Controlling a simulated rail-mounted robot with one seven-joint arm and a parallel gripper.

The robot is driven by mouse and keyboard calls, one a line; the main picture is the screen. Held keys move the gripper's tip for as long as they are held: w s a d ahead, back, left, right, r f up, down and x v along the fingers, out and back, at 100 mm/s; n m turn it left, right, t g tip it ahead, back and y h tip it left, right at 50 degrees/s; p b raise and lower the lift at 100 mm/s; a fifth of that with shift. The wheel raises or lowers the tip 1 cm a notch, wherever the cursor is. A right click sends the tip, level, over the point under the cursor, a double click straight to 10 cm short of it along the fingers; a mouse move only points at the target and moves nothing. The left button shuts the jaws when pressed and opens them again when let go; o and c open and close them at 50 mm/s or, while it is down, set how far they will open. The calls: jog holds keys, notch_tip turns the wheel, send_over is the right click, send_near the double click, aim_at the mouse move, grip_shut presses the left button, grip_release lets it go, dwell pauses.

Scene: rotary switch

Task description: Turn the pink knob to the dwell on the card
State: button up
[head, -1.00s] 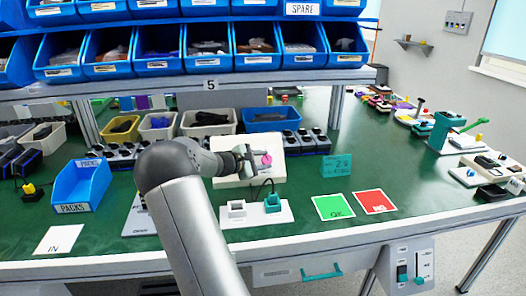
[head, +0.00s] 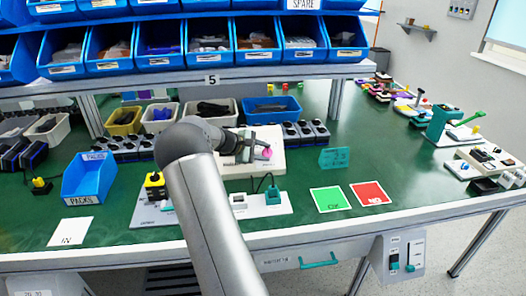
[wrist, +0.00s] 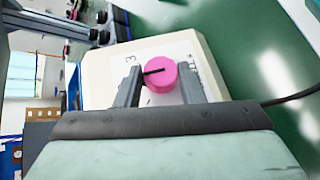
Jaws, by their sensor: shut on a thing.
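The pink knob (wrist: 162,76) sits on a pale box (wrist: 103,80) and has a black pointer line that points left in the wrist view. A printed 3 shows on the box face up and left of the knob; other marks on its right are partly hidden by a finger. My gripper (wrist: 160,72) has one finger on each side of the knob and is shut on it. In the head view the knob (head: 267,153) shows at my gripper's end on the box (head: 274,168). The teal card (head: 334,158) stands to its right and seems to read 2 s.
A white base (head: 280,207) with a teal plug and cable lies in front of the box. Green (head: 330,199) and red (head: 371,193) cards lie to the right. Grey bins (head: 208,112) and black units (head: 306,133) stand behind.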

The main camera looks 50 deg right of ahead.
jog(key=o, duration=1)
jog(key=v, duration=1.7)
jog(key=shift+a+r, duration=0.15)
jog(key=shift+w, duration=0.15)
